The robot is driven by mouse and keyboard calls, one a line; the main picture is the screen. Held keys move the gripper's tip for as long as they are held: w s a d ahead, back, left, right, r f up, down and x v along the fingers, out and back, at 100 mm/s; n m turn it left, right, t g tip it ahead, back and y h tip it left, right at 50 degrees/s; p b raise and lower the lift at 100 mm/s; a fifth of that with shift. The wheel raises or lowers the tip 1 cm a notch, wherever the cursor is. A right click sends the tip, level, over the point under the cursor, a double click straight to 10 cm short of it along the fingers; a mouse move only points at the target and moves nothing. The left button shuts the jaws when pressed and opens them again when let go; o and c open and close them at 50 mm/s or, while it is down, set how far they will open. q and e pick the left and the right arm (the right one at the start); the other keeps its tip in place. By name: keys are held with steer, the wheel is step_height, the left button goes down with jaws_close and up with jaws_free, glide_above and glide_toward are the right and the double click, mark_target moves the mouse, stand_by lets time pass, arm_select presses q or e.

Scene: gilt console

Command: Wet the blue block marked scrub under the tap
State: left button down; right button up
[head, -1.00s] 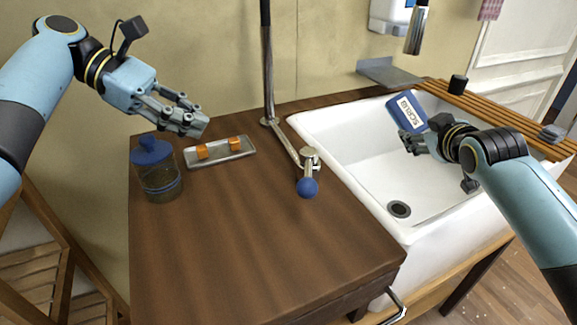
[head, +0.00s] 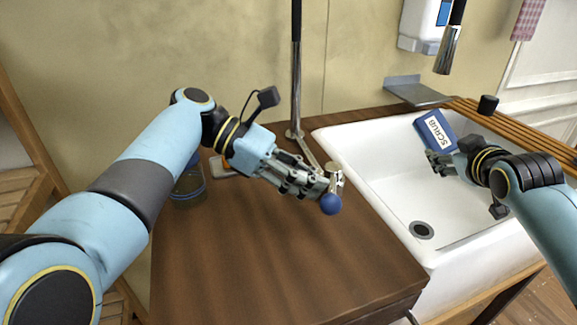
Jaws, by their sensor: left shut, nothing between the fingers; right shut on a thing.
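In the head view the blue block marked SCRUB (head: 436,134) is tilted over the white sink (head: 375,175), its white label facing me. My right gripper (head: 440,160) is shut on its lower part and holds it above the basin. The tap's dark spout with a metal end (head: 449,45) hangs above and slightly right of the block; no water shows from it. The tap's lever ends in a blue ball knob (head: 330,204) over the wooden counter. My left gripper (head: 323,190) is shut and empty, its fingertips right at the knob; I cannot tell whether they touch.
The counter (head: 270,260) is clear at the front. A jar (head: 189,186) and a small metal tray (head: 221,166) stand behind my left arm, partly hidden. A slatted wooden board (head: 520,135) with a black cylinder (head: 488,104) lies behind the sink. A dispenser (head: 420,25) hangs on the wall.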

arm_select(q)
steer(key=shift+s+d+f, duration=0.1)
steer(key=shift+d+f, duration=0.05)
steer(key=shift+d, duration=0.1)
steer(key=shift+s+d, duration=0.4)
steer(key=shift+d, duration=0.35)
steer(key=s+v, duration=0.3)
steer(key=v, duration=1)
steer(key=shift+v, duration=0.8)
